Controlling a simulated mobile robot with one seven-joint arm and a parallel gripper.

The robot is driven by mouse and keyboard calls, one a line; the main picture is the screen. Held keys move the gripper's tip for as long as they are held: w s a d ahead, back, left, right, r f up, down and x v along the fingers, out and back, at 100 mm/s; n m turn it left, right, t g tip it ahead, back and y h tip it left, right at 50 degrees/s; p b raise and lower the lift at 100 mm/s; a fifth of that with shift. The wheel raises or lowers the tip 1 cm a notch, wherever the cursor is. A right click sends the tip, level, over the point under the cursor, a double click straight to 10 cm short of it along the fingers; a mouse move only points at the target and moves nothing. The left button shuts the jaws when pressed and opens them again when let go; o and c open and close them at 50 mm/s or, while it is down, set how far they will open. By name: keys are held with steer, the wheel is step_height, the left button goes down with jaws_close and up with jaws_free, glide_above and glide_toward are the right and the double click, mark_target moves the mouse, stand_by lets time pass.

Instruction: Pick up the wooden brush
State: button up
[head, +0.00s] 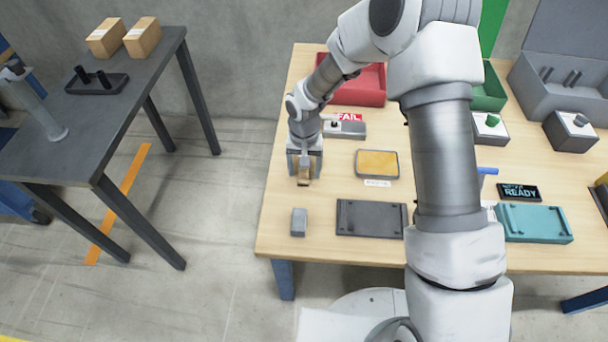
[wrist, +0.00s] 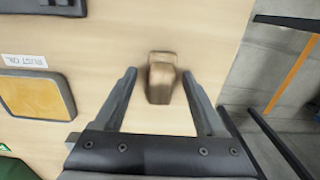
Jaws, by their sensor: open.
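The wooden brush (head: 304,173) is a small brown block near the left end of the workbench, partly hidden by my gripper (head: 304,179) in the head view. In the wrist view the brush (wrist: 161,80) shows on the bare wood, with its narrower end toward the palm. My gripper (wrist: 160,74) is open, with one finger on each side of the brush in that view. A visible gap separates each finger from the brush. The height of the fingertips above the table is hard to tell.
A yellow pad in a dark tray (head: 377,164) lies right of my gripper; the wrist view shows its label reading "RUST OIL". A grey block (head: 299,222) and a dark plate (head: 371,218) lie nearer the front. A red bin (head: 362,86) stands behind. The workbench (head: 275,235) ends just left.

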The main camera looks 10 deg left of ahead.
steer(key=shift+f, duration=0.55)
steer(key=shift+r, duration=0.1)
jaws_close()
step_height(320, 180, up, 5)
steer(key=shift+f+p, duration=0.15)
steer(key=shift+p, duration=0.75)
steer(key=s+d+r+p, duration=0.1)
steer(key=d+r+p, duration=0.1)
steer(key=d+r, duration=0.4)
steer(key=d, duration=0.5)
steer(key=shift+s+d+r+p, duration=0.15)
steer(key=shift+s+d+p, duration=0.05)
steer(key=shift+d+p, duration=0.15)
steer(key=shift+a, duration=0.1)
steer(key=c, duration=0.6)
jaws_free()
jaws_close()
